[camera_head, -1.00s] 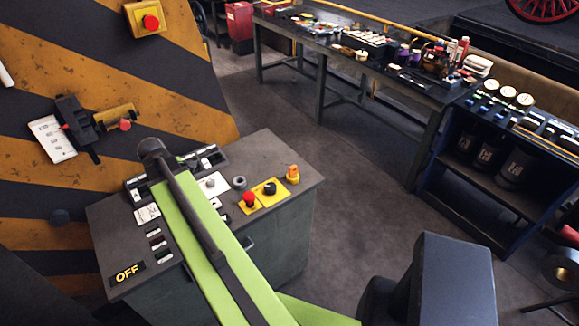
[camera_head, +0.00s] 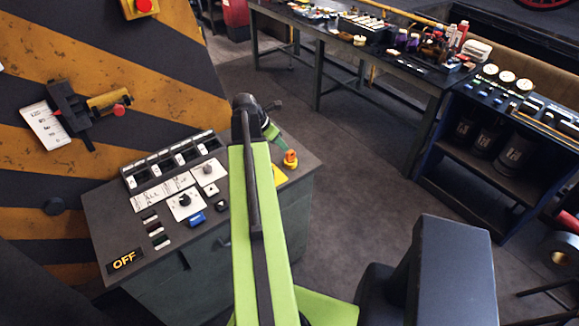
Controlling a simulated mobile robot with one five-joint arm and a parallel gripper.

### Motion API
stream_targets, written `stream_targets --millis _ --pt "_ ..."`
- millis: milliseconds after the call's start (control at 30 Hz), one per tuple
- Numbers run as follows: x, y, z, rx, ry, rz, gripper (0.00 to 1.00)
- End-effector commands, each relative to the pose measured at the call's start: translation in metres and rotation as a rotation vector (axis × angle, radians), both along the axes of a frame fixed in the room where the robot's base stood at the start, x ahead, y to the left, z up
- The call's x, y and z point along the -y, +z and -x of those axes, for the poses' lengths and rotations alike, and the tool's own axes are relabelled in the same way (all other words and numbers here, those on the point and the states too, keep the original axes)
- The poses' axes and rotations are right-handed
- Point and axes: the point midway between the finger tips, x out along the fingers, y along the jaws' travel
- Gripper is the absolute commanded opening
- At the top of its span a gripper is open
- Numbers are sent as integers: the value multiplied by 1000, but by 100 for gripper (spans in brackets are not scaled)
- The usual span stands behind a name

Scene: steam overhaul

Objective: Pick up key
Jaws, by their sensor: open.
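I cannot make out a key for certain in this view. The control desk (camera_head: 115,215) stands at the lower left, with a black rotary switch (camera_head: 184,202) on a white plate and a blue switch (camera_head: 196,219) on its top. My green arm reaches up over the right part of the desk and bends down at its dark joint. A short green part of my arm beyond the joint points towards the orange button (camera_head: 291,158). My gripper's fingers cannot be made out; the arm covers part of the desk top, including most of a yellow plate.
A striped yellow and black panel (camera_head: 70,50) with a lever unit (camera_head: 68,112) rises behind the desk at left. A long workbench (camera_head: 400,75) with tools and a blue shelf unit (camera_head: 440,190) with gauges stand at right. The floor (camera_head: 350,150) between is clear.

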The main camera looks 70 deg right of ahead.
Motion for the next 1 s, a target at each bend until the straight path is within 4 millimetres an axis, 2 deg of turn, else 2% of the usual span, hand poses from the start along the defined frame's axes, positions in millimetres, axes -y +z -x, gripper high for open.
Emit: stream_targets --millis 33,167,433,733,967,1000 --pt "6 -22 3 1 -2 1 42" --pt "17 -44 10 0 -1 -1 42" --pt "23 -48 14 1 0 -1 42" --pt "45 -90 27 1 0 0 42" --pt "46 -87 28 1 0 0 42" --pt "46 -87 28 1 1 -1 38"
